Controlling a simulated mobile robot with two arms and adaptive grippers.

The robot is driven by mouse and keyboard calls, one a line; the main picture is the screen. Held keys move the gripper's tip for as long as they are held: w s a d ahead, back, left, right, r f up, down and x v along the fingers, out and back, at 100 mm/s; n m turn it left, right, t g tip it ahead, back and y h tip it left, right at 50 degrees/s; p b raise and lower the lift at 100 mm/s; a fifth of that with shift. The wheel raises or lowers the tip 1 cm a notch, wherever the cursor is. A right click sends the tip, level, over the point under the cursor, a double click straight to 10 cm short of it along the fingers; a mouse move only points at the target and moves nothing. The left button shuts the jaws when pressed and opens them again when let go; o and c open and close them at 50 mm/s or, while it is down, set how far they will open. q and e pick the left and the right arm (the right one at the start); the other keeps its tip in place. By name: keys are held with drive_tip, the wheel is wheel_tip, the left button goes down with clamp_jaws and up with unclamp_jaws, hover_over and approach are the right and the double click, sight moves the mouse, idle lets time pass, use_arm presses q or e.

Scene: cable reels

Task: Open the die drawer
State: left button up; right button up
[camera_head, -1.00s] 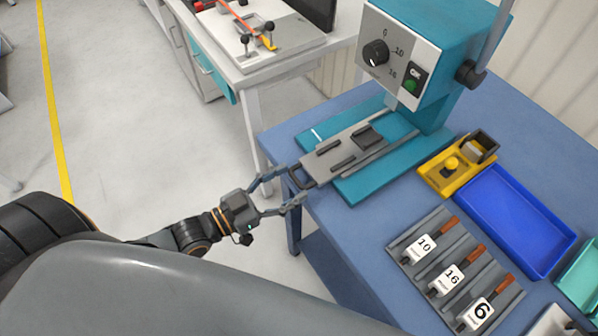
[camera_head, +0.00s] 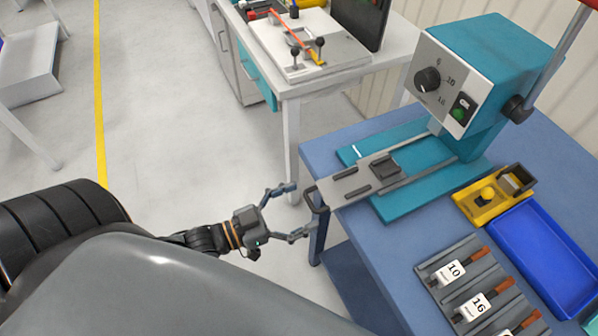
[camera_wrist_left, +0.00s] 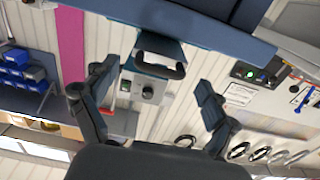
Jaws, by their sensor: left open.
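The die drawer (camera_head: 345,187) is a flat grey slide on the teal base of the press (camera_head: 475,75). It sticks out past the base's left end and over the table edge. Its dark handle (camera_head: 315,201) is at the outer end, and the square die pocket (camera_head: 385,167) is farther in. My left gripper (camera_head: 300,211) is open and empty, just left of the handle, with a small gap. In the left wrist view the handle (camera_wrist_left: 153,69) lies ahead, between the spread fingers of my gripper (camera_wrist_left: 157,78). My right gripper is not in view.
On the blue table (camera_head: 400,245) are a yellow holder (camera_head: 480,203), a blue tray (camera_head: 545,258) and a grey rack (camera_head: 478,285) with labelled dies. A white bench (camera_head: 340,75) stands behind.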

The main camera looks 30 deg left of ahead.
use_arm(q)
drive_tip(key=v, duration=1.2)
idle(0.5)
drive_tip(key=s+a+f+n+g+y, duration=0.1)
drive_tip(key=a+f+g+y, duration=0.15)
drive_tip(key=f, duration=0.65)
drive_tip(key=s+a+f+n+g+y, duration=0.1)
drive_tip(key=a+f+y, duration=0.25)
drive_tip(key=f, duration=0.65)
drive_tip(key=s+a+f+n+g+y, duration=0.15)
drive_tip(key=a+f, duration=0.25)
drive_tip(key=f, duration=0.5)
drive_tip(key=s+d+f+g+y, duration=0.1)
drive_tip(key=s+d+f+g, duration=0.3)
drive_tip(key=f, duration=0.6)
drive_tip(key=s+d+f+g+y, duration=0.1)
drive_tip(key=s+d+f+g, duration=0.4)
drive_tip(key=s+d+f, duration=0.3)
drive_tip(key=shift+s+f+n, duration=0.45)
drive_tip(key=shift+s+f, duration=0.55)
drive_tip(key=shift+s, duration=0.15)
drive_tip(key=shift+y, duration=0.25)
drive_tip(key=shift+d, duration=0.1)
